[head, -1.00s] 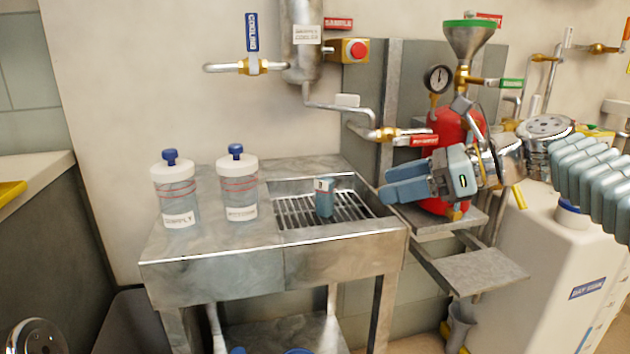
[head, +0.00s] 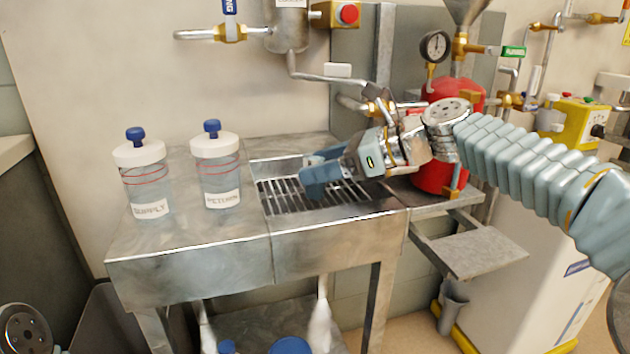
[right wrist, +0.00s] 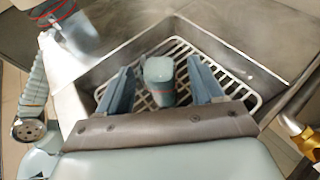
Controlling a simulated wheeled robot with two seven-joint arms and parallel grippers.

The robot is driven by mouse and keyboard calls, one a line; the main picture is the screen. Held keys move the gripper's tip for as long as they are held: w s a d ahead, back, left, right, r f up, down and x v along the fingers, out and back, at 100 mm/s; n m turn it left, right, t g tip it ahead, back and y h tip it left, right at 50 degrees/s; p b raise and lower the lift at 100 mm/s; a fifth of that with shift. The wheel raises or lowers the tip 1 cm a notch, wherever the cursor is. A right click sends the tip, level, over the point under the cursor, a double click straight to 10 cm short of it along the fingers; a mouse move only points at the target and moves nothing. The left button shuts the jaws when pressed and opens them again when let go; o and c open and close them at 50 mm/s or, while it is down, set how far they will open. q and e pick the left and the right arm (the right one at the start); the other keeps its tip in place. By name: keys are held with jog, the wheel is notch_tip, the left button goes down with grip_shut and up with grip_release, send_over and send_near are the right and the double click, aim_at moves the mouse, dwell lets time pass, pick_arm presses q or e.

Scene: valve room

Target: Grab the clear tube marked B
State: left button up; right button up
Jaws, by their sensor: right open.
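A small clear tube with a pale top (right wrist: 159,72) stands in the grated sink basin; no letter is readable on it. In the right wrist view it lies between the two blue-grey fingers of my right gripper (right wrist: 160,82), with visible gaps on both sides. The gripper is open. In the head view my right gripper (head: 322,172) reaches low over the grate (head: 284,197) from the right, and the tube cannot be told apart from the fingers there. My left gripper is not in view.
Two capped bottles, supply (head: 146,178) and return (head: 217,170), stand on the bench left of the basin. The basin's metal walls (right wrist: 230,40) surround the grate. A red tank (head: 430,178) and brass valves (head: 378,108) stand close behind and right of my gripper.

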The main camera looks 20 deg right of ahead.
jog(key=x, duration=0.3)
jog(key=shift+f, duration=0.2)
jog(key=c, duration=1.1)
